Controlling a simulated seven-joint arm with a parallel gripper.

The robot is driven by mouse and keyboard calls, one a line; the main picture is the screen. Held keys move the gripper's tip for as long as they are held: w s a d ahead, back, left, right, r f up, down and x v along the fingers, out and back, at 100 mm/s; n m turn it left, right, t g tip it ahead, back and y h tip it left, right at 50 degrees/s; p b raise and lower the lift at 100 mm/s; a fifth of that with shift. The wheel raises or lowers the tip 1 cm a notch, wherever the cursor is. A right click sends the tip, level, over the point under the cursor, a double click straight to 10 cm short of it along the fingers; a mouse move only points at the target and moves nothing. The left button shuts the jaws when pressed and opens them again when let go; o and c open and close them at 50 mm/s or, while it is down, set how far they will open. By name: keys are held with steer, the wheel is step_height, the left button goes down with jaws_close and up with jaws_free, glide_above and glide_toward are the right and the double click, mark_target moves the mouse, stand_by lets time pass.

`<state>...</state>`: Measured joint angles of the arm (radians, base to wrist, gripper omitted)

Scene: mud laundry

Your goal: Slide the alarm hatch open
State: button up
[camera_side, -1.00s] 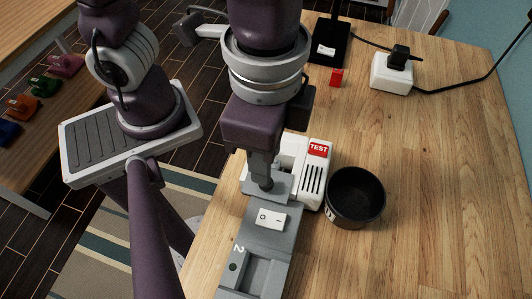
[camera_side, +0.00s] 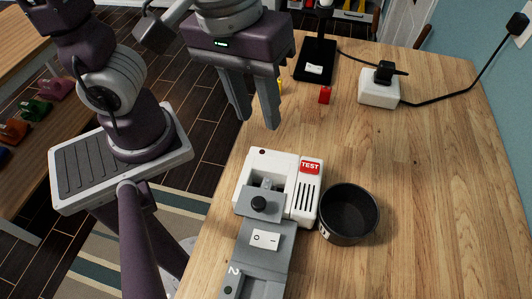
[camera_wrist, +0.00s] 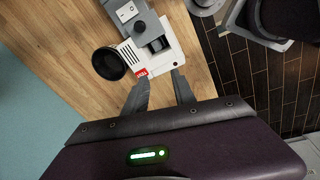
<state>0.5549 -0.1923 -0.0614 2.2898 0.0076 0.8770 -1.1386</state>
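The alarm is a white box (camera_side: 250,168) with a red TEST label and dark slots. It also shows in the wrist view (camera_wrist: 172,48). A grey plate with a black knob (camera_side: 259,204), apparently the hatch, sits at its near end. Behind the knob a recess in the white box is partly uncovered, with grey parts inside. My gripper (camera_side: 255,112) is raised beyond the alarm's far end, apart from it. Its two fingers are spread with nothing between them. In the wrist view the open fingers (camera_wrist: 161,80) point toward the alarm's TEST end.
A black round pot (camera_side: 349,213) stands close beside the alarm's right side. A grey unit with a white rocker switch (camera_side: 265,240) extends toward the near edge. A red block (camera_side: 324,95), white socket box (camera_side: 379,88) and black stand lie farther back. The right side of the table is clear.

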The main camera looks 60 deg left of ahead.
mark_target(258, 203)
steer(key=s+d+f+n, duration=0.1)
steer(key=d, duration=0.1)
steer(key=s+d+f+n+g, duration=0.1)
steer(key=d+f, duration=0.1)
steer(key=s+d+f+n+y, duration=0.1)
steer(key=d, duration=0.2)
steer(key=shift+s+f+g, duration=0.25)
steer(key=shift+s+g, duration=0.15)
steer(key=shift+s+f, duration=0.1)
steer(key=shift+f, duration=2.85)
steer(key=shift+c, duration=0.3)
jaws_close()
